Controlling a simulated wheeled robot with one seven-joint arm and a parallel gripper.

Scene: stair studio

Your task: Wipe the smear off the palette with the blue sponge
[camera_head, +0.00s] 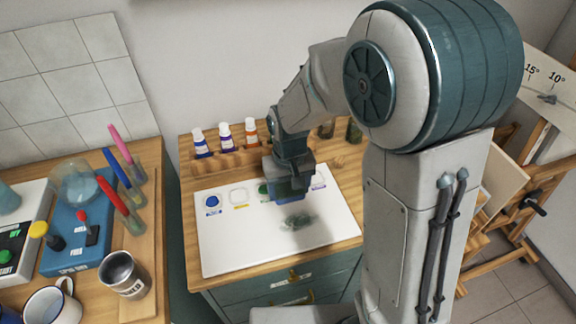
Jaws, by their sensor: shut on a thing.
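The white palette (235,255) lies flat on the wooden top of a cabinet. A dark grey-green smear (297,221) is on its middle right part. My gripper (289,188) points down over the palette, just behind the smear. It is shut on the blue sponge (287,197), of which only a blue lower edge shows under the jaws. I cannot tell whether the sponge touches the palette. Paint spots line the palette's back edge, with a blue one (212,202) at the left and a green one (263,189) partly behind my gripper.
Paint bottles, white-capped blue (200,143), purple (225,135) and orange (250,132), stand in a wooden rack behind the palette. The palette's front left is clear.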

